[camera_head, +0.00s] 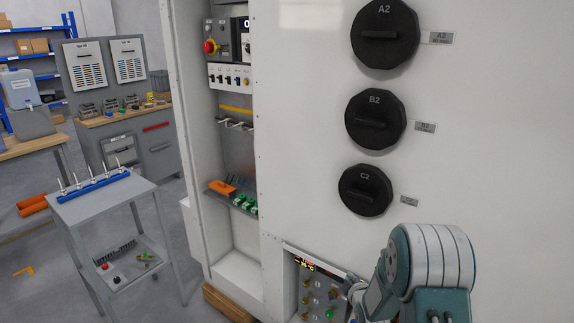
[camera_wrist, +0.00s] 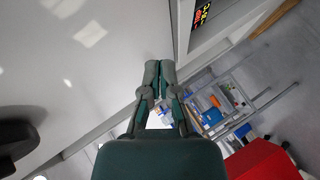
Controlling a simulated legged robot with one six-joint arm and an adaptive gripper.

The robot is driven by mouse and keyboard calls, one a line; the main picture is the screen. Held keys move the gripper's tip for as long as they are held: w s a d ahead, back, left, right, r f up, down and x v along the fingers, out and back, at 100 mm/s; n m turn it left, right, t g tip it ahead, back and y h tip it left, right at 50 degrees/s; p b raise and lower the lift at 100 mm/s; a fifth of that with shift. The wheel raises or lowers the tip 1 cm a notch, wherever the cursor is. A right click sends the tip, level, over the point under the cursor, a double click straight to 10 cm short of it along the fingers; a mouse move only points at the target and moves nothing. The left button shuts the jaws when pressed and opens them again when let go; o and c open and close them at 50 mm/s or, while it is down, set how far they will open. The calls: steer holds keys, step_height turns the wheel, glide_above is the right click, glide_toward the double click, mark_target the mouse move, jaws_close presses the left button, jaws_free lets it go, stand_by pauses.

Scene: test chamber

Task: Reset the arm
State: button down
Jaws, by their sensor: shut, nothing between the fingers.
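My gripper (camera_wrist: 158,80) shows in the wrist view with its two fingers together and nothing between them. It points along the face of a white cabinet (camera_head: 500,130), which fills the left of the wrist view. In the head view my arm is at the lower right, in front of the cabinet, and the gripper's fingertips are hidden there.
Black knobs A2 (camera_head: 385,34), B2 (camera_head: 375,119) and C2 (camera_head: 365,190) stick out of the cabinet above my arm. An open bay (camera_head: 235,160) with switches is left of them. A grey cart (camera_head: 105,198) stands further left, with open floor around it.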

steer(key=s+a+r+m+g+h, duration=0.15)
steer(key=s+r+m, duration=0.25)
steer(key=s+r, duration=0.45)
steer(key=s+d+r+m+g, duration=0.1)
steer(key=s+r+m+g, duration=0.3)
steer(key=r, duration=0.8)
steer(key=s+a+r+m+g, duration=0.1)
steer(key=s+r+m, duration=0.1)
steer(key=s, duration=1)
steer(key=s+a+r+m+g, duration=0.1)
steer(key=s+a+r+m, duration=0.1)
steer(key=s, duration=1.1)
steer(key=shift+s+r+m, duration=0.25)
steer(key=shift+r+m, duration=0.45)
steer(key=shift+m, duration=0.3)
steer(key=shift+g+y, duration=0.25)
